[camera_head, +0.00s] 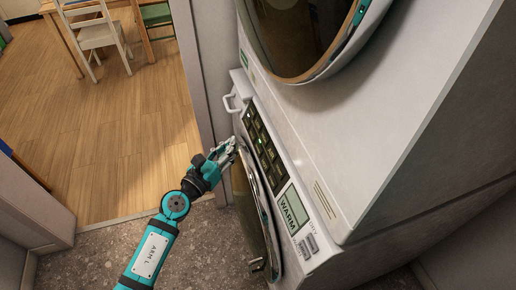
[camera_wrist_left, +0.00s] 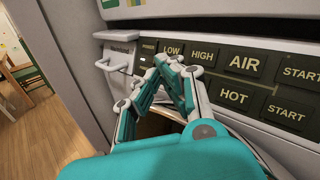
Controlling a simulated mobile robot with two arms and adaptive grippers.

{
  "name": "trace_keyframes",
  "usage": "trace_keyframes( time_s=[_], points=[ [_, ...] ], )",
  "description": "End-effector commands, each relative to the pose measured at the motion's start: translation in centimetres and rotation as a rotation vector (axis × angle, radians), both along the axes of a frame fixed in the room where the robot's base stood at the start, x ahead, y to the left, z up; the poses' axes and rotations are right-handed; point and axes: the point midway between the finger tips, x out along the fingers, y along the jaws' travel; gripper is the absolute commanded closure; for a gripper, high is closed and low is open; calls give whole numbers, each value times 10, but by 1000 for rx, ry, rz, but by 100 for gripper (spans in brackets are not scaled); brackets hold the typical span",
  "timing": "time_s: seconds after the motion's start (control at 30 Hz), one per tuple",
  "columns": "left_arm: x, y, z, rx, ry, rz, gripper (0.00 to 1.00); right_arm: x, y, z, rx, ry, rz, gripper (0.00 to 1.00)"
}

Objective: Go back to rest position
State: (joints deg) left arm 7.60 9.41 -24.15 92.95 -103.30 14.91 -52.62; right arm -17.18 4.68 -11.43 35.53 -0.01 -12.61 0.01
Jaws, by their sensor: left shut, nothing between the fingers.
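My left gripper (camera_head: 225,150) is shut and empty, in front of the stacked washer (camera_head: 330,140), just left of its control panel in the head view. In the left wrist view its fingers (camera_wrist_left: 170,65) come together before the panel (camera_wrist_left: 235,75), which has buttons marked LOW, HIGH, AIR, HOT and START. Whether the fingertips touch the panel, I cannot tell. A white handle (camera_head: 232,98) sticks out at the panel's upper left end. The lower round door (camera_head: 262,215) is partly hidden by the gripper. My right gripper is not in view.
The upper round door (camera_head: 295,35) is above the panel. A display (camera_head: 293,209) reads WARM. A doorway to the left opens onto a wooden floor (camera_head: 125,135) with a white chair (camera_head: 95,32). A wall edge (camera_head: 195,70) stands close left of the washer.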

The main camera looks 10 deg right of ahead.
Motion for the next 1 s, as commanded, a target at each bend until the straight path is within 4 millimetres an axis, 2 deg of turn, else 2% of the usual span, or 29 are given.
trace_keyframes(
  time_s=[0.33, 0.37, 0.47, 0.57, 0.63, 0.7, 0.77, 0.8, 0.87, 0.9, 0.97, 1.0],
  points=[
    [0, 1, -3, -8, 11, 3, 100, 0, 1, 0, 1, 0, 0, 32],
    [0, 2, -7, -20, 26, 8, 100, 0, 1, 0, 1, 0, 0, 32],
    [-1, 13, -37, -122, 145, 45, 100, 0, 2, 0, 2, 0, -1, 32],
    [-8, 33, -92, -318, 360, 133, 100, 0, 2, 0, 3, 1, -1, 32],
    [-18, 53, -140, -483, 534, 230, 100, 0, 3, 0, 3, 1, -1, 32],
    [-34, 73, -188, -649, 697, 339, 100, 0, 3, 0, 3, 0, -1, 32],
    [-51, 91, -227, -783, 821, 442, 100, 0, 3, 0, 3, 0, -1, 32],
    [-65, 102, -253, -868, 897, 514, 100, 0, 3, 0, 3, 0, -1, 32],
    [-88, 118, -289, -993, 999, 627, 100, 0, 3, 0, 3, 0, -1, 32],
    [-106, 128, -313, -1073, 1062, 707, 100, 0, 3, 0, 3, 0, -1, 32],
    [-135, 142, -346, -1190, 1145, 830, 100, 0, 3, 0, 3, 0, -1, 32],
    [-155, 151, -367, -1265, 1192, 915, 100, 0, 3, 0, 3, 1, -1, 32]
  ],
)
